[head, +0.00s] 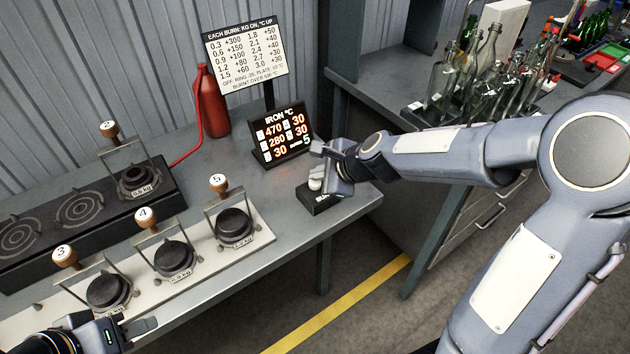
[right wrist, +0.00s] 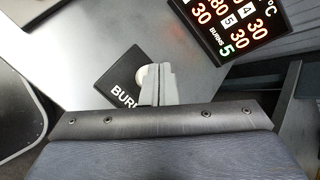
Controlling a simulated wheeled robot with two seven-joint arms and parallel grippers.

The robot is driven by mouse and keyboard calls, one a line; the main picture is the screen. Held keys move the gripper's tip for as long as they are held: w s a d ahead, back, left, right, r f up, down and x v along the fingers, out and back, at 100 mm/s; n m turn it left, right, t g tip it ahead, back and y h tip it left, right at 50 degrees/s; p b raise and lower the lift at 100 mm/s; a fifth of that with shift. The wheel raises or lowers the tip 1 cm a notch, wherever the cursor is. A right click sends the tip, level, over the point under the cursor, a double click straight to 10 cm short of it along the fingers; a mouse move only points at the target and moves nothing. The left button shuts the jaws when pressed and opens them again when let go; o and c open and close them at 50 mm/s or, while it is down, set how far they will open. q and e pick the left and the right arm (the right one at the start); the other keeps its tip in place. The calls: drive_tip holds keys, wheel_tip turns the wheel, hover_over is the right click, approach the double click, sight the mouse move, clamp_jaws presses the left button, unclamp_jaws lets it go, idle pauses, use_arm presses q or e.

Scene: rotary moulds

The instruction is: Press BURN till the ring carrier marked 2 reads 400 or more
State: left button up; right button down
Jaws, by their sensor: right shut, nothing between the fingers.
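The ring carrier with a wooden knob (head: 109,129) stands on the right-hand burner ring of the dark stove, its iron labelled about 0.6 kg; its knob number is too small to read surely. The IRON °C display (head: 283,134) shows 470, 280 and 30 down its left column, 30 and 30 at right, and BURNS 5. The second left line reads 280. The black BURN box (head: 319,200) has a white button (right wrist: 143,75). My right gripper (right wrist: 158,72) is shut and empty, its tips at the button; contact is unclear. My left gripper (head: 135,328) is at bottom left, its opening unclear.
Carriers 3 (head: 107,289), 4 (head: 173,258) and 5 (head: 234,223) stand on a pale strip. A burn chart (head: 246,50) and red bottle (head: 211,100) stand behind. Glass bottles (head: 470,75) crowd the right bench. Bare table lies between carrier 5 and the display.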

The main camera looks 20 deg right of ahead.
sight(319, 184)
drive_tip(key=shift+f+b, duration=0.4)
drive_tip(key=shift+f, duration=0.05)
idle(0.3)
drive_tip(key=shift+r, duration=0.15)
drive_tip(key=shift+r+p, duration=0.75)
drive_tip(key=shift+p, duration=0.2)
wheel_tip(319, 184, up, 5)
drive_tip(key=p, duration=0.5)
idle(0.5)
